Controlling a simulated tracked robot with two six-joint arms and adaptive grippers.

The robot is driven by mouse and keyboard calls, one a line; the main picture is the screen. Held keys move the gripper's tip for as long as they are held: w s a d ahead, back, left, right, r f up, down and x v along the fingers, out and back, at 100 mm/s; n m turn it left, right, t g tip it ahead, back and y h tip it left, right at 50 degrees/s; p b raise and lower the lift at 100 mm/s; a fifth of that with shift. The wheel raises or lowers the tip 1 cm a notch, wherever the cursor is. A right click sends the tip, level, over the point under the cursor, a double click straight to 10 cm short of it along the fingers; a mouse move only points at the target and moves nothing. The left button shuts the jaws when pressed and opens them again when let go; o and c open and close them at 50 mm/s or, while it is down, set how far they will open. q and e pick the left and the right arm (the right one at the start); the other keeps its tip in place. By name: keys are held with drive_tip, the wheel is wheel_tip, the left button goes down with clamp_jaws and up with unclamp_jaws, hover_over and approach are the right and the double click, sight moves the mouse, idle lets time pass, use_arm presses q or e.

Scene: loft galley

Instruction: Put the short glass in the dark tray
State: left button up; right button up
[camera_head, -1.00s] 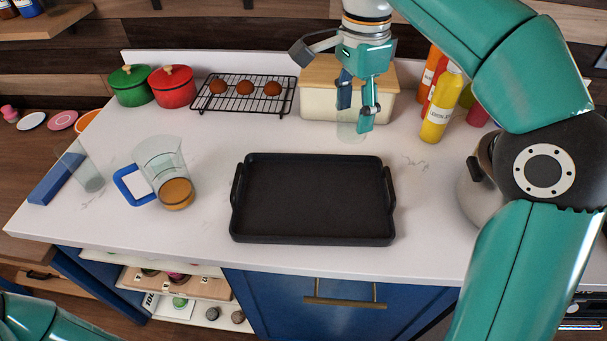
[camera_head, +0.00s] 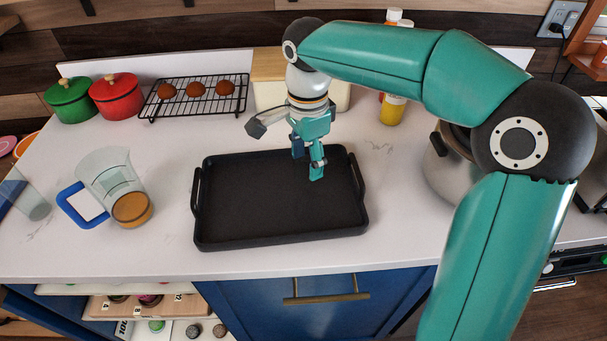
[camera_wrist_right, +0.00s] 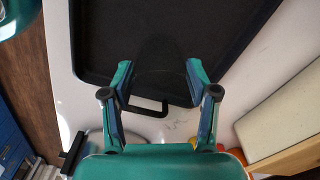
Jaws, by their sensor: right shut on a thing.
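My right gripper (camera_head: 308,166) is over the back right part of the dark tray (camera_head: 270,241). It is shut on the short glass, which is clear and very hard to see against the black tray in the head view. In the right wrist view the glass (camera_wrist_right: 166,58) is a faint dark outline between the two fingers (camera_wrist_right: 158,82), with the tray (camera_wrist_right: 97,45) behind it. I cannot tell whether the glass touches the tray floor. The tray looks otherwise empty. My left gripper is out of view.
Red (camera_head: 117,98) and green (camera_head: 70,100) pots and a rack with buns (camera_head: 195,95) are behind. A steel pot (camera_head: 447,170) stands right.

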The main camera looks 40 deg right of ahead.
sight(307, 172)
drive_tip(key=shift+f, duration=2.05)
drive_tip(key=shift+f, duration=0.15)
drive_tip(key=o, duration=1.2)
drive_tip(key=shift+o, duration=0.2)
drive_tip(key=shift+r, duration=0.25)
wheel_tip(307, 172, up, 12)
drive_tip(key=p, duration=0.1)
drive_tip(key=shift+s+f, duration=0.1)
drive_tip(key=shift+f, duration=0.05)
